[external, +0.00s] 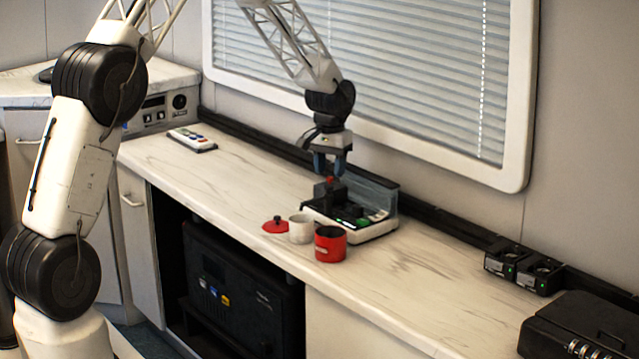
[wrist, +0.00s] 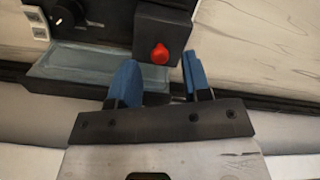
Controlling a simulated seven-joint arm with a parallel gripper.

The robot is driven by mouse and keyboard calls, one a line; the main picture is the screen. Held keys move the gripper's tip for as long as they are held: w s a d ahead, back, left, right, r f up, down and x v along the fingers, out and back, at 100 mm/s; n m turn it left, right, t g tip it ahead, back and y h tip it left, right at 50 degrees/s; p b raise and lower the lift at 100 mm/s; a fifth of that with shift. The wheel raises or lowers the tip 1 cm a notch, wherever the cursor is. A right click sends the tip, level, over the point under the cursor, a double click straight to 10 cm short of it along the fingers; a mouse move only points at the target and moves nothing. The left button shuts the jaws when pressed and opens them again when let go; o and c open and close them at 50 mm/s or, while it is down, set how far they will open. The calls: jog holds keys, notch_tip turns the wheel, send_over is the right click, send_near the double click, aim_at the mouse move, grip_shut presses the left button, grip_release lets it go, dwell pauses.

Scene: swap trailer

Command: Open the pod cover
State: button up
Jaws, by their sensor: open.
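A low device (external: 375,228) with a pale base and black top stands on the counter. On it rises a dark block with a red knob (external: 330,180); in the wrist view the knob (wrist: 160,54) sits on the square dark block (wrist: 172,25). A grey-blue translucent panel (external: 372,190) stands along the device's back edge; it also shows in the wrist view (wrist: 95,68). I cannot tell for certain which part is the pod cover. My gripper (external: 330,168) is open and empty, with blue fingertips just above the knob. In the wrist view the fingertips (wrist: 162,75) are apart, near the knob.
A red cup (external: 330,244), a white cup (external: 301,229) and a red lid (external: 275,226) stand in front of the device. A remote-like pad (external: 192,140) lies at left. Two small black units (external: 523,266) and a black case (external: 580,328) are at right. A window wall is close behind.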

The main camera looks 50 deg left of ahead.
jog(key=shift+f, duration=0.8)
jog(key=shift+c, duration=0.3)
grip_shut()
